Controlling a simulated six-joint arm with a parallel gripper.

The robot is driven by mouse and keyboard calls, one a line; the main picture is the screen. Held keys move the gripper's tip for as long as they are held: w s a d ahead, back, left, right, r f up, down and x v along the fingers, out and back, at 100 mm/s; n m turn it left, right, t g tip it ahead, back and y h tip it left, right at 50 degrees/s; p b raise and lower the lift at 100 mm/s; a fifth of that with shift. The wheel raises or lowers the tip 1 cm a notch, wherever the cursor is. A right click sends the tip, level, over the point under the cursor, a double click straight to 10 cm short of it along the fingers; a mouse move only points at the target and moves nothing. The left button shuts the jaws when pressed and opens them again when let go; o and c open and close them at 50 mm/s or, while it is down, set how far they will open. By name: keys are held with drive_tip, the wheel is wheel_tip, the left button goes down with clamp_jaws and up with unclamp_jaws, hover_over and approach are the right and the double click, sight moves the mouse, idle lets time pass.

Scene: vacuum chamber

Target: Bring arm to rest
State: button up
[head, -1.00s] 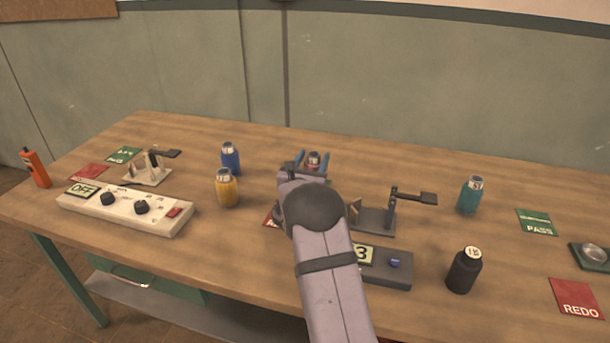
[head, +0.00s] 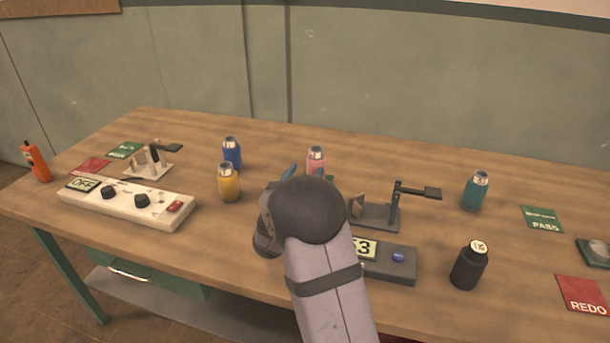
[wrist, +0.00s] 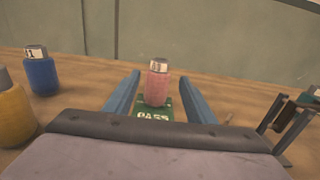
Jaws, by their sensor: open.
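My gripper (wrist: 160,98) is open, its two blue fingers apart in the wrist view. In the head view my arm hides most of it; a blue fingertip shows at the arm's upper left. A pink bottle (wrist: 157,82) stands upright on a green PASS card (wrist: 152,113), seen between and beyond the fingers. In the head view the pink bottle (head: 316,160) shows just behind my gripper. Nothing is held that I can see.
Blue (head: 232,153) and yellow (head: 229,183) bottles stand left of my arm. A clamp stand (head: 378,213) and a display box (head: 398,265) are close on the right. Teal (head: 474,193) and black (head: 469,266) bottles stand farther right. A white control box (head: 125,205) is at left.

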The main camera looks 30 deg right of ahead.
idle(0.4)
